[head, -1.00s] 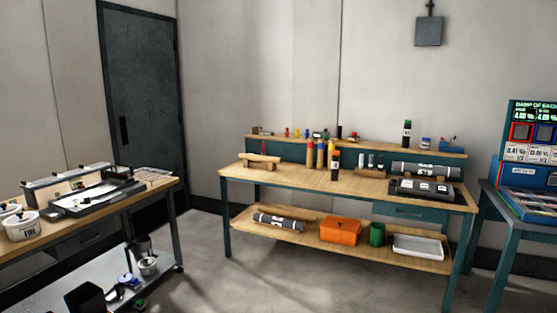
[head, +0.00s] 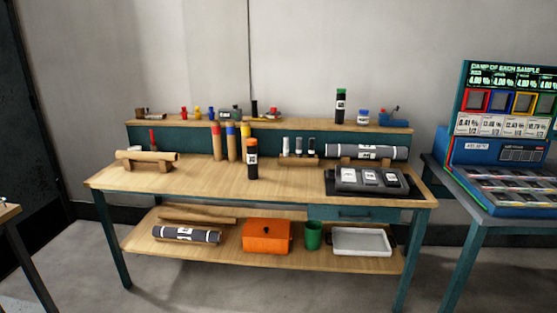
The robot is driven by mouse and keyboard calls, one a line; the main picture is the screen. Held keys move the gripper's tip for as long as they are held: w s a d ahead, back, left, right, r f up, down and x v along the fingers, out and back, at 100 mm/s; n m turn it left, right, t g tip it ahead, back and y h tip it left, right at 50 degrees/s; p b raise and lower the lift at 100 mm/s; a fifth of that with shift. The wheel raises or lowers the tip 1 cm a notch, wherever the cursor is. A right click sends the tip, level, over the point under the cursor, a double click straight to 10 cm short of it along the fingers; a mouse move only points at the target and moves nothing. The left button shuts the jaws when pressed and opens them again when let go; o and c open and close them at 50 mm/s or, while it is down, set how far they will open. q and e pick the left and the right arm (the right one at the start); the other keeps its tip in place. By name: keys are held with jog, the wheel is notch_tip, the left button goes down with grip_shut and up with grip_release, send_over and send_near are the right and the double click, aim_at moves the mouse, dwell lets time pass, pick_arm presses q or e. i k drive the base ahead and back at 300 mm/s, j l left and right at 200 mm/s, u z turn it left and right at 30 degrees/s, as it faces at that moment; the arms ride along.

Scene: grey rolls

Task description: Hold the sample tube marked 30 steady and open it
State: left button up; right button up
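A black tube with an orange cap (head: 252,160) stands upright on the wooden workbench (head: 200,183), near its middle. A black tube with a green cap (head: 340,107) stands upright on the raised back shelf (head: 300,125). Both carry pale labels, too small to read, so I cannot tell which tube is marked 30. Both caps appear to be on. Neither of my grippers is in view.
Several upright brown tubes (head: 231,142) stand behind the orange-capped tube. A dark tray with grey blocks (head: 370,181) lies at the bench's right. An orange box (head: 266,237) is on the lower shelf. A display stand (head: 505,120) is at right. Floor shows in front.

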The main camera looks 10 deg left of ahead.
aim_at(252, 151)
jog(key=i+j, duration=0.1)
jog(key=i, duration=0.35)
jog(key=i+j, duration=0.15)
jog(key=i, duration=0.3)
